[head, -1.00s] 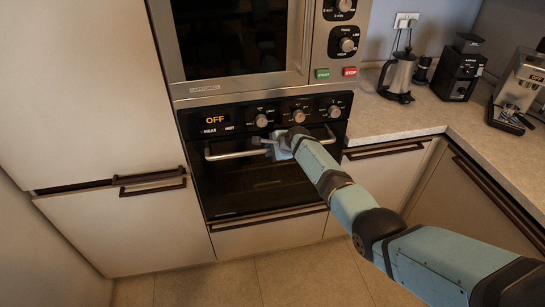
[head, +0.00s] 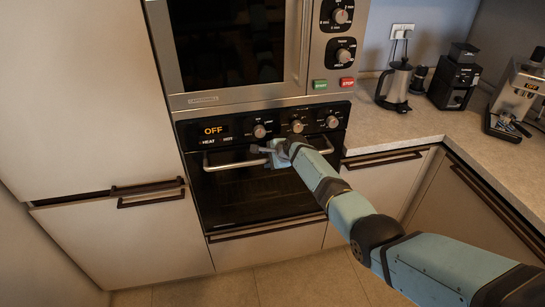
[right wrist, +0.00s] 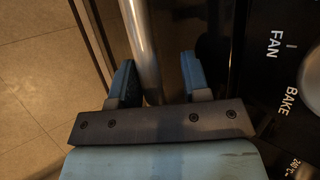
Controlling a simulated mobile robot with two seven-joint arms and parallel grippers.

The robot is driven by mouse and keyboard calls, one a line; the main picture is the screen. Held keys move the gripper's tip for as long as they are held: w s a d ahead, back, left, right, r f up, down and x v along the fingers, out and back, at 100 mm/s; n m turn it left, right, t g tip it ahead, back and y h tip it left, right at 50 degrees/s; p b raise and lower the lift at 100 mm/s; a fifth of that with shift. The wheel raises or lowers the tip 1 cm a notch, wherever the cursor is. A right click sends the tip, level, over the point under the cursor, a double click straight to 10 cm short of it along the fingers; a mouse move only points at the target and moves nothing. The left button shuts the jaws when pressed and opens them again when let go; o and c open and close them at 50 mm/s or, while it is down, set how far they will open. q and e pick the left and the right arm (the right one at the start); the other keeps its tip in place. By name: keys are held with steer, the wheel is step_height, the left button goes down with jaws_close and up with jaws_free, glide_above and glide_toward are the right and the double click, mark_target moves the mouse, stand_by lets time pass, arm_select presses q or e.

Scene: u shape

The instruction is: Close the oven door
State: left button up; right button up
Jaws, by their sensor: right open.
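The black oven with its glass door (head: 255,195) sits below the microwave. The door stands upright, shut or very nearly so; I cannot tell whether a small gap is left. Its silver bar handle (head: 232,164) runs across the top of the door, and it also shows in the right wrist view (right wrist: 139,40). My left gripper is in no view.
The oven's knobs (head: 297,126) and OFF display (head: 213,130) are just above the handle. The microwave (head: 240,50) is over them. A kettle (head: 396,85) and a coffee grinder (head: 455,77) stand on the right counter (head: 400,128). The floor (head: 300,280) below is clear.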

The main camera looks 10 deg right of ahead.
steer(key=shift+r, duration=0.1)
steer(key=shift+s+d+r+p, duration=0.15)
steer(key=shift+s+d+p, duration=0.05)
steer(key=shift+p, duration=0.15)
steer(key=p+v, duration=0.1)
steer(key=v, duration=1.2)
steer(key=shift+a+r, duration=0.1)
